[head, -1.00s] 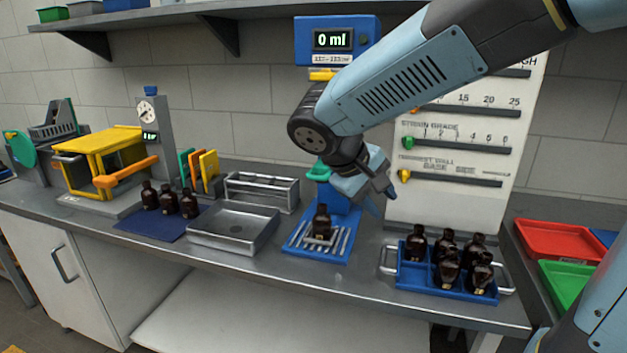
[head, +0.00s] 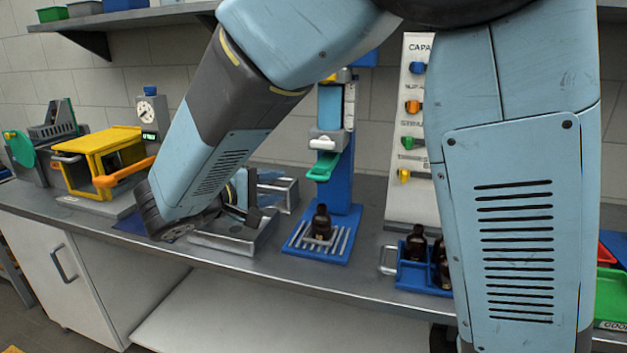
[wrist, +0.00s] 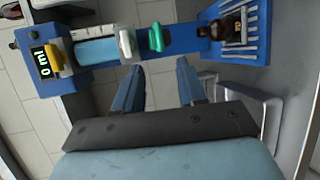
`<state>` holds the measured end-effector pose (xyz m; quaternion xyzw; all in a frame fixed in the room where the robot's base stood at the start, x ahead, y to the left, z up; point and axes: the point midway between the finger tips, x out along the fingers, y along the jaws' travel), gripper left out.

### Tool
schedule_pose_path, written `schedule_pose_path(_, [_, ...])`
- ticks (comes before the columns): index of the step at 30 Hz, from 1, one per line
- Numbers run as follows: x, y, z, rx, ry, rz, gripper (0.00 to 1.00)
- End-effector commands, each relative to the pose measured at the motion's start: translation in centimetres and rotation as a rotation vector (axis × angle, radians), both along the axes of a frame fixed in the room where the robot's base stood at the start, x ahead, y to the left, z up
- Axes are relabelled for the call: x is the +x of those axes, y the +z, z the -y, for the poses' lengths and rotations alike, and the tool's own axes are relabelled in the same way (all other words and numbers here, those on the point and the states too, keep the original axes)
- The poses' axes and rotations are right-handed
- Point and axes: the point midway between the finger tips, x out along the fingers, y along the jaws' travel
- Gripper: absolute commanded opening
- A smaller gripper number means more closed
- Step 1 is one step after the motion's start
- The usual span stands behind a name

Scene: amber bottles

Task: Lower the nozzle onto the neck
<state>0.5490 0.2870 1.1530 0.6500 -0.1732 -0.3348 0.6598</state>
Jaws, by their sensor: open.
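The filling stand has a blue column (head: 340,190). A grey carriage with a white handle (head: 322,143) and a green piece (head: 325,166) below it sit on the column. I cannot make out the nozzle's tip. An amber bottle (head: 321,222) stands upright on the stand's slatted blue tray (head: 303,246), its neck below the green piece with a gap. In the wrist view, the white handle (wrist: 126,44), green piece (wrist: 157,37) and bottle (wrist: 232,27) lie beyond my gripper (wrist: 160,64). It is open and empty, apart from them. In the head view, it is left of the stand, partly hidden by my arm.
A steel basin (head: 264,236) lies just left of the stand, under my gripper. A blue crate (head: 408,272) with amber bottles is right of it, partly hidden by my arm. A display (wrist: 41,62) reads 0 ml. A yellow cabinet (head: 98,165) stands further left.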

Motion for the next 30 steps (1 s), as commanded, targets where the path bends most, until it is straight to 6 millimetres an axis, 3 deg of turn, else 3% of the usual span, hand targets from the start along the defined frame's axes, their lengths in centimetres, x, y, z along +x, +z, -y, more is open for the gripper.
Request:
schedule_pose_path(18, [7.2,-2.1,7.0,0.000,-0.004,-0.002,0.40])
schedule_pose_path(30, [9.0,-2.7,8.5,0.001,-0.001,-0.003,0.40])
